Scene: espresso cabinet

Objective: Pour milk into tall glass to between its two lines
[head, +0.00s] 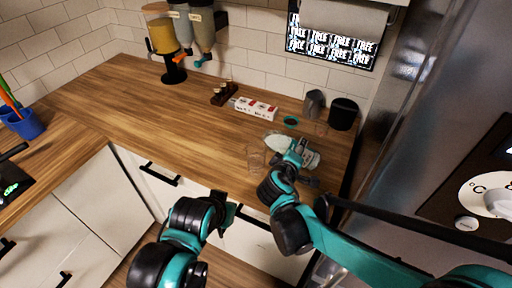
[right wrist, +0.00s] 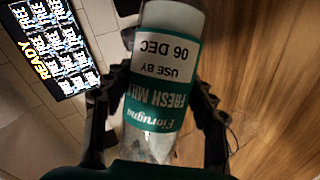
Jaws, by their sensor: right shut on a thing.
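The milk bottle (right wrist: 160,75), with a green "Fresh Milk" label and white contents, sits between the fingers of my right gripper (right wrist: 157,110). In the head view the bottle (head: 311,159) is tilted well over, above the counter near its front right. My right gripper (head: 295,160) is shut on it. The tall clear glass (head: 254,158) stands upright on the counter just left of the bottle. It looks clear; its lines and any milk in it are too small to tell. My left gripper (head: 228,212) is in front of the counter, below the glass; its jaw opening is unclear.
A dark rack (head: 223,94) stands farther left. The steel appliance (head: 440,90) bounds the right side. The counter's left middle is clear.

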